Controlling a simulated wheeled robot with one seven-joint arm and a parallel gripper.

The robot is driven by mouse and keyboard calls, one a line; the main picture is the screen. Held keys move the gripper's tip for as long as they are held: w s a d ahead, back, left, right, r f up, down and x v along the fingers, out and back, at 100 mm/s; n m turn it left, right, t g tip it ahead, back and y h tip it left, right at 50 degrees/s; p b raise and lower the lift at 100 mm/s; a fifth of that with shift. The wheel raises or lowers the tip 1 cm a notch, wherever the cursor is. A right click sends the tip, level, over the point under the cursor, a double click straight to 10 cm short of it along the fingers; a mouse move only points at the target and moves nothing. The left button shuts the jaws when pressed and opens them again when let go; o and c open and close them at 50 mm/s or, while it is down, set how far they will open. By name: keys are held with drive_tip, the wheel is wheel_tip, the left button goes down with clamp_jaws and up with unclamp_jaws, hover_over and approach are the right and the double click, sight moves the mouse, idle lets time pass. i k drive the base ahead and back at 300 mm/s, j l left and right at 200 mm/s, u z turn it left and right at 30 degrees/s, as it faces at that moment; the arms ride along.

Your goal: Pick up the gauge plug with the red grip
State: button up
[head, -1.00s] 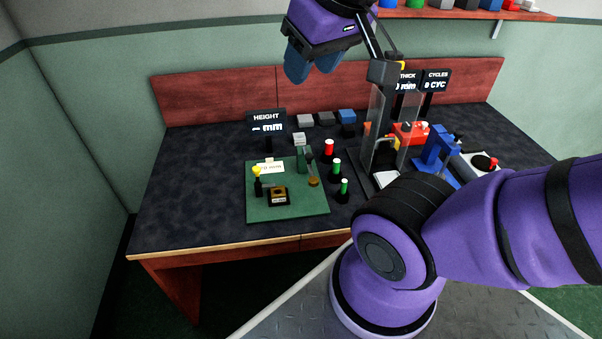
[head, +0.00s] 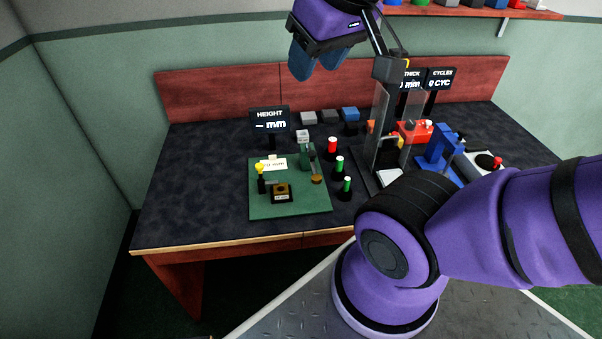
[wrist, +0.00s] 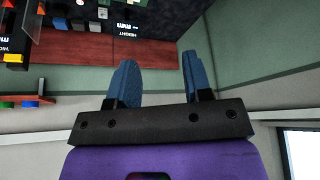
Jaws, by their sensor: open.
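The gauge plug with the red grip (head: 332,146) stands upright in a dark holder on the table, at the right edge of the green mat. Two plugs with green grips, a farther one (head: 339,164) and a nearer one (head: 347,186), stand in front of it. My gripper (head: 315,72) is open and empty, high above the back of the table. In the wrist view my gripper (wrist: 160,80) shows two blue fingers apart with nothing between them. The plugs cannot be made out in the wrist view.
The green mat (head: 285,209) holds a yellow-topped tool and a small block. A height display (head: 269,120) stands behind it. A clear-shielded press (head: 388,130) and a blue fixture (head: 440,150) stand to the right. The table's left side is clear.

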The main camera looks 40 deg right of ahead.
sight(332, 140)
drive_tip(key=i+l+z, duration=0.1)
drive_tip(key=l+z, duration=0.25)
drive_tip(key=i+l+z, duration=0.15)
drive_tip(key=l+z, duration=0.2)
drive_tip(key=l, duration=0.2)
